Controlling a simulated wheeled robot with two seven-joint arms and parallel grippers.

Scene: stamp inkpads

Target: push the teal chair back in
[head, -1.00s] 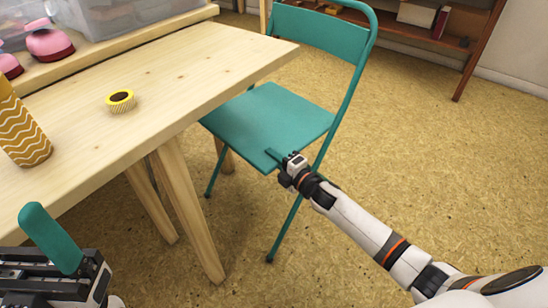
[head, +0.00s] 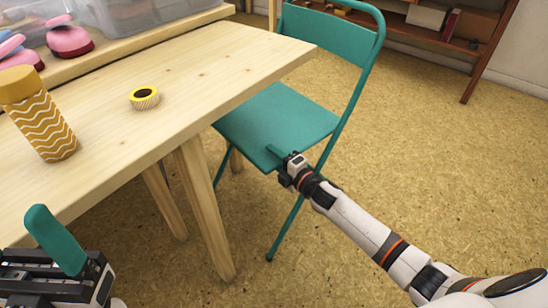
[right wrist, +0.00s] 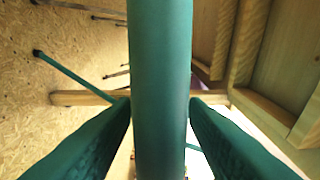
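The teal chair (head: 285,115) stands upright at the right side of the wooden table, its backrest away from the table. The table's edge covers part of the seat's left side. My right gripper (head: 277,157) is at the seat's near front edge, by the chair's frame. In the right wrist view its two fingers (right wrist: 160,105) flank a teal tube of the chair (right wrist: 160,60), closed against both its sides. My left gripper (head: 58,245) is at the lower left, beside the table; one teal finger shows, and its opening is not clear.
The wooden table (head: 195,75) bears a patterned bottle (head: 45,125) and a yellow tape roll (head: 144,97). Its legs (head: 205,200) stand left of the chair. A shelf (head: 480,50) stands behind. The floor at right is clear.

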